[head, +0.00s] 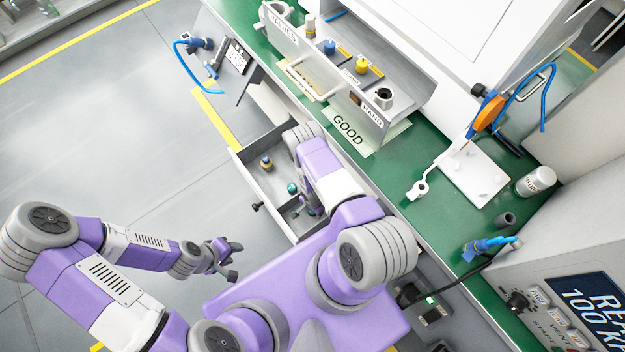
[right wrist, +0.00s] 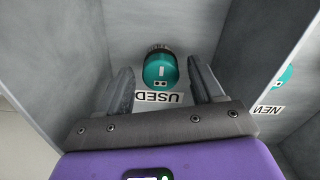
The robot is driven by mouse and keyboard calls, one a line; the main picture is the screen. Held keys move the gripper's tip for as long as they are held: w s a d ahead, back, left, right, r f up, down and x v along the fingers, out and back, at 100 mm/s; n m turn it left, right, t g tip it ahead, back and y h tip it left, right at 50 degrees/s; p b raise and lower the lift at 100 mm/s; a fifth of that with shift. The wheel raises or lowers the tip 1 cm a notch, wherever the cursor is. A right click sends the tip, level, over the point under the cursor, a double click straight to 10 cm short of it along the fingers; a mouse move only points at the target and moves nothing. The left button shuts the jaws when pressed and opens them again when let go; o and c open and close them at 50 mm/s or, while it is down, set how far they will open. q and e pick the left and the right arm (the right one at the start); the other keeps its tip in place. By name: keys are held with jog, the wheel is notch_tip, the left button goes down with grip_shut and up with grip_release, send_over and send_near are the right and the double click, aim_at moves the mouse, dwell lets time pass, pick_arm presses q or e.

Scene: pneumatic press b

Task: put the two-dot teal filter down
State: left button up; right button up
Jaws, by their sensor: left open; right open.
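The two-dot teal filter (right wrist: 161,70) sits in the drawer compartment labelled USED (right wrist: 157,97). Two dark dots and a white bar show on its face. My right gripper (right wrist: 159,78) is open, with one finger on each side of the filter. I cannot tell whether either finger touches it. In the head view the right arm reaches down into the open drawer (head: 247,190) and hides part of it. My left gripper (head: 233,262) is open and empty above the floor.
A second teal filter shows partly in the compartment labelled NEW (right wrist: 268,109), behind a divider wall. The green bench (head: 425,145) holds a rack (head: 330,75), a GOOD label (head: 348,131) and a white board (head: 470,175).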

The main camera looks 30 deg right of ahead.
notch_tip(320, 180, up, 11)
jog(key=p, duration=0.4)
jog(key=s+a+r+n+y, duration=0.2)
jog(key=a+r+n, duration=0.3)
jog(key=r, duration=0.5)
jog(key=s+a+r+n+y, duration=0.2)
jog(key=a+r+n, duration=0.4)
jog(key=r, duration=0.4)
jog(key=shift+s+a+n+t, duration=0.3)
jog(key=shift+s+a, duration=0.55)
jog(key=shift+r, duration=0.15)
